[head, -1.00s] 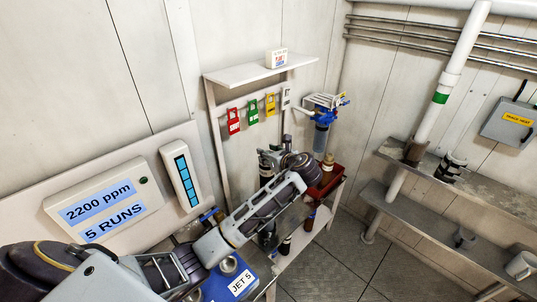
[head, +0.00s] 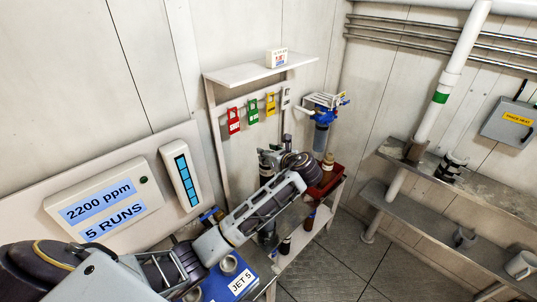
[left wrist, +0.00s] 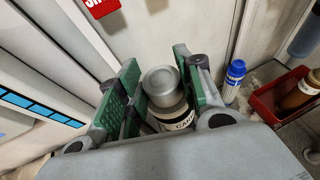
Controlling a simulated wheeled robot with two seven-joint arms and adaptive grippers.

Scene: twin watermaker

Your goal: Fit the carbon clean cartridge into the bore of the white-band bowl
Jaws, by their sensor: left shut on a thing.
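My left gripper (left wrist: 158,88), also in the head view (head: 268,160), has its green-padded fingers around a cylinder with a grey rounded top (left wrist: 161,82). The cylinder has a dark band and a white label starting "CAR" (left wrist: 180,121), so it appears to be the carbon cartridge. It is between the pads and its lower end is hidden by my wrist. I cannot make out a white-band bowl in either view; whether the cartridge is over or in a bore cannot be told. My right gripper is not in view.
A blue-capped bottle (left wrist: 235,72) stands right of my fingers, beside a red tray (left wrist: 263,101) holding a brown bottle (left wrist: 300,95). A blue-headed filter housing (head: 321,120) hangs on the back wall. A blue "JET 5" unit (head: 240,285) is near the front.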

